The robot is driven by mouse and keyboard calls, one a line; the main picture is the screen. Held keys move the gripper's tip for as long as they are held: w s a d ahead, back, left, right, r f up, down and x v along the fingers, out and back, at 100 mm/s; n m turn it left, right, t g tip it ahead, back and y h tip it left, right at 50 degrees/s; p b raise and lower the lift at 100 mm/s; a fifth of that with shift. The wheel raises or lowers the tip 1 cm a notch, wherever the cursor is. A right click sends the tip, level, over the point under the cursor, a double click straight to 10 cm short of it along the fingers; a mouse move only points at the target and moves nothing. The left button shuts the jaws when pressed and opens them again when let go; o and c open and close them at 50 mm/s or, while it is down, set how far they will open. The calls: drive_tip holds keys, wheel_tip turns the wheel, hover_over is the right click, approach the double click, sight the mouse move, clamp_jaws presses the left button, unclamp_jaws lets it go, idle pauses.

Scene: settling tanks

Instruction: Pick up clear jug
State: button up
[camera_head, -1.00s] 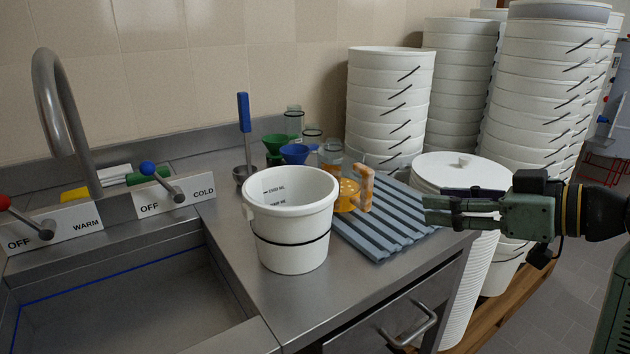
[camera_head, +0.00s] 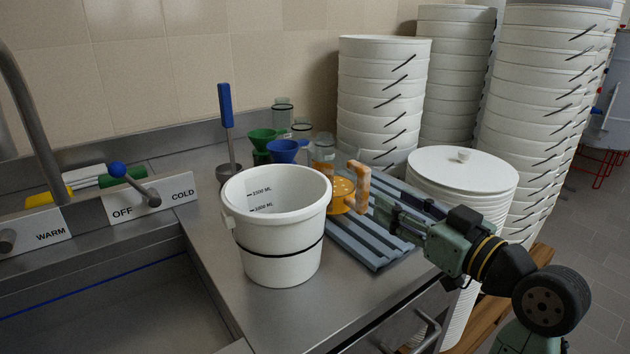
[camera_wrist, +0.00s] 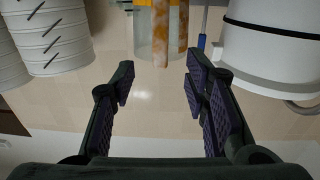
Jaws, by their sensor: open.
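The clear jug (camera_head: 342,193) stands on the counter behind the white bucket, with orange-yellow in its lower part and a mottled orange handle on its right. In the wrist view, which looks upside down, the jug (camera_wrist: 152,38) is at the top centre, its handle facing me. My gripper (camera_head: 380,207) is just right of the handle, pointing left toward it. In the wrist view my gripper (camera_wrist: 158,85) has its fingers wide apart with nothing between them; the jug lies beyond the tips. The bucket hides part of the jug's left side.
The white bucket (camera_head: 280,240) stands close at the jug's front left. Blue (camera_head: 286,150) and green (camera_head: 262,140) funnels and glass containers stand behind. A ribbed grey mat (camera_head: 365,245) lies below my gripper. Tall bucket stacks (camera_head: 383,90) rise at the back right. A sink is left.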

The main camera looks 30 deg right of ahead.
sight(367, 183)
drive_tip(key=w+p, duration=0.1)
drive_tip(key=w, duration=0.4)
drive_tip(key=shift+w+r, duration=0.1)
drive_tip(key=w+p, duration=0.3)
drive_tip(key=w, duration=0.1)
drive_tip(key=shift+w+a+r, duration=0.1)
drive_tip(key=shift+w+r, duration=0.05)
drive_tip(key=shift+w, duration=0.45)
drive_tip(key=shift+c, duration=0.2)
clamp_jaws()
